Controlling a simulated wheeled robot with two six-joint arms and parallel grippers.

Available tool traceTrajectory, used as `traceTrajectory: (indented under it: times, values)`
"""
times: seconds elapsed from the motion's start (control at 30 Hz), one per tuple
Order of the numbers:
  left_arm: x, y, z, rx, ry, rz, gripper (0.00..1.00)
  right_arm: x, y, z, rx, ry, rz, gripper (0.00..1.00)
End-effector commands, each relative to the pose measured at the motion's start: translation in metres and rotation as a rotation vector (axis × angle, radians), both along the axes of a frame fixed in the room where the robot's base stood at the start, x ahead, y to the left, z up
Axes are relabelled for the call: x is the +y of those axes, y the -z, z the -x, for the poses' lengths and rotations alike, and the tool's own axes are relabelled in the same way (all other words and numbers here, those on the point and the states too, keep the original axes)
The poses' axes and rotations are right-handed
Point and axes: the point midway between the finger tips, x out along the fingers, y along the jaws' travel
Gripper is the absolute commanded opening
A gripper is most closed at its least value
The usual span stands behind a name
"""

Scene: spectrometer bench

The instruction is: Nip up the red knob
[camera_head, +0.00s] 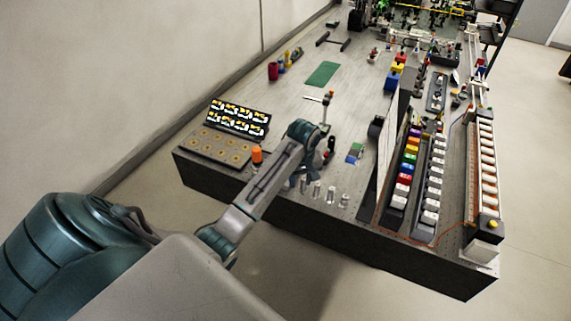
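Several small reddish parts are in view, and I cannot tell for sure which is the red knob. A dark red cylinder (273,71) stands at the back left of the bench, beside small blue and yellow parts. A small dark part with red on it (330,146) is just right of my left wrist. My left arm reaches over the bench's front edge. My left gripper (303,183) is mostly hidden below its wrist, near the front edge, and its fingers cannot be made out. My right gripper is out of view.
An orange cylinder (257,155) stands by a panel with round holes (221,147) on the left. Several small metallic cylinders (330,194) line the front edge. Rows of coloured blocks (404,179) and white blocks (431,205) are at right. The green mat (322,74) lies in open space.

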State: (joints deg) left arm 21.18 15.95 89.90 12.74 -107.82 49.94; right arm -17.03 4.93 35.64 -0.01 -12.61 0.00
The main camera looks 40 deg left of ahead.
Motion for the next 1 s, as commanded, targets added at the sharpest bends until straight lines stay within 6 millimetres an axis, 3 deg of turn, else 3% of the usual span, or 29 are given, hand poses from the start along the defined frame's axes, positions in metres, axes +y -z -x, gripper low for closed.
traceTrajectory:
  times: [0.5,0.7,1.0]
  values:
    - [-0.031,0.036,0.074,-0.044,0.258,-0.045,0.37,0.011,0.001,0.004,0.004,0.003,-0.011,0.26]
    - [-0.035,0.039,0.085,-0.052,0.301,-0.053,0.37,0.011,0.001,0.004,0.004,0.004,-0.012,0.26]
    - [-0.036,0.04,0.087,-0.053,0.307,-0.054,0.37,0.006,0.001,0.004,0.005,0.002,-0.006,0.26]
